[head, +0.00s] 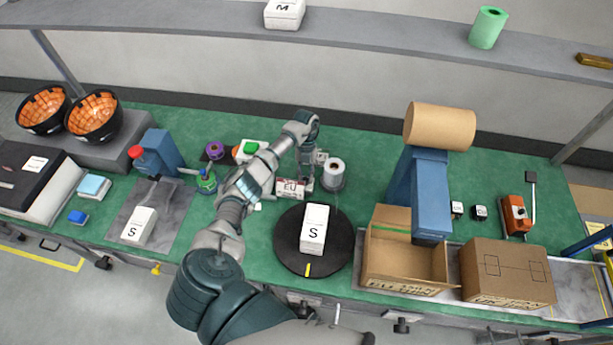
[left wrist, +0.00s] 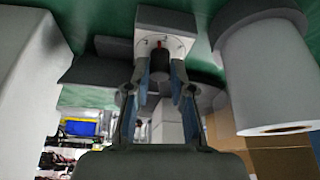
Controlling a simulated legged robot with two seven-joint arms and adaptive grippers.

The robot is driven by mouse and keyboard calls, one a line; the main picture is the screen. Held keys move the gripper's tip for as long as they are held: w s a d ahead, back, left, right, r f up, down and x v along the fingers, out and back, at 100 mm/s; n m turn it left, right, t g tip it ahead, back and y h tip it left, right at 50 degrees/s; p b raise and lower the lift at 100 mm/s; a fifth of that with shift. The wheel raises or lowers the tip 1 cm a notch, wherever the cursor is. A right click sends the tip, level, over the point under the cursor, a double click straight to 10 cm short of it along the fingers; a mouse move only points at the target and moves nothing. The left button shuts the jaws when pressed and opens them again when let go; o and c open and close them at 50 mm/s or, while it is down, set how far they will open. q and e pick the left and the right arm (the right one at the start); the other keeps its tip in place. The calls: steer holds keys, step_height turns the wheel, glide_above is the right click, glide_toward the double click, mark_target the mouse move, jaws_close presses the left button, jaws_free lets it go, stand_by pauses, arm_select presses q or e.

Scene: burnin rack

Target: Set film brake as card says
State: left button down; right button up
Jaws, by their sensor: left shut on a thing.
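My left gripper (head: 308,182) points down beside the film roll, small in the head view. In the left wrist view its two fingers (left wrist: 160,82) are closed around a small dark knob (left wrist: 157,57). The knob sits on a pale block with a marked dial face (left wrist: 176,42) and a red mark. The exact setting is too small to read. The white film roll (head: 334,169) stands just right of the gripper; it also shows in the left wrist view (left wrist: 262,80). A card (head: 290,189) reading "EU" stands left of the gripper; its smaller print is unreadable.
A black turntable (head: 290,258) with a white "S" box (head: 314,230) is in front. An open carton (head: 405,276) and blue column (head: 431,195) stand right.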

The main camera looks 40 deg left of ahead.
arm_select(q)
steer(key=shift+s+f, duration=0.15)
steer(key=shift+f, duration=0.1)
steer(key=shift+f+m+b, duration=0.1)
steer(key=shift+m+b, duration=0.6)
steer(key=shift+m, duration=0.1)
steer(key=shift+d+m+g+y, duration=0.15)
steer(key=shift+m+g+y, duration=0.2)
steer(key=shift+m, duration=0.25)
steer(key=c, duration=1.3)
jaws_free()
arm_select(e)
steer(key=shift+s+a+f, duration=0.2)
steer(key=shift+a+f, duration=0.5)
steer(key=shift+f, duration=0.15)
arm_select(q)
steer(key=shift+r, duration=0.2)
steer(key=shift+r, duration=0.1)
steer(key=v, duration=1.1)
steer(key=shift+w+a+r, duration=0.2)
steer(key=shift+w+r, duration=0.05)
steer(key=shift+w, duration=0.05)
